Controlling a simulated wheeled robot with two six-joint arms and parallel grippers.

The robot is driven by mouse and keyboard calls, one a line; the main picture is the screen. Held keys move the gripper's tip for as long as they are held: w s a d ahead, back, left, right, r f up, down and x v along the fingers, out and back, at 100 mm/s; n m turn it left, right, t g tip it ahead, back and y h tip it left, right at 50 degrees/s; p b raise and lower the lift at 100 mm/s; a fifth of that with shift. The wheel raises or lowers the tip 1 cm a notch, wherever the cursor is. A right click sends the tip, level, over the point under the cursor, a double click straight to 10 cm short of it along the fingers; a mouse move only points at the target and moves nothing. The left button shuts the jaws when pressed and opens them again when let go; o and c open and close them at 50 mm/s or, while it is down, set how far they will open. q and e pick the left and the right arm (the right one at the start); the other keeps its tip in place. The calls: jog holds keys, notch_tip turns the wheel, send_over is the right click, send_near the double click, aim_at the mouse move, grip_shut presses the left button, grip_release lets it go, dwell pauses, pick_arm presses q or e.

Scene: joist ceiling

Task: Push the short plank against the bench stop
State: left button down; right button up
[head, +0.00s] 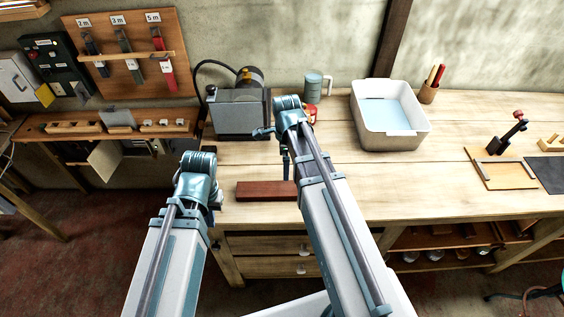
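The short plank (262,190) is a dark red-brown board lying flat near the front edge of the wooden bench (350,180). Its right end runs up to my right arm, which may cover part of it. My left gripper (217,196) is mostly hidden behind its own wrist, at the bench's left front corner, left of the plank and seemingly apart from it. My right gripper (286,160) is mostly hidden by its wrist and forearm, above the bench behind the plank. Neither gripper's opening shows. I cannot make out a bench stop for certain.
A grey machine (240,112) stands at the back left of the bench. A mug (314,88), a white tub (390,135) and a pencil cup (429,93) stand along the back. A thin board (503,172) lies at right. The bench middle is clear.

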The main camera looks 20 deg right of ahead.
aim_at(285, 188)
jog(key=shift+f, duration=0.1)
notch_tip(285, 188, down, 14)
jog(key=b, duration=1.4)
jog(key=shift+r, duration=0.2)
jog(key=shift+c, duration=0.3)
jog(key=c, duration=1.2)
jog(key=o, duration=1.3)
jog(key=shift+c, duration=0.2)
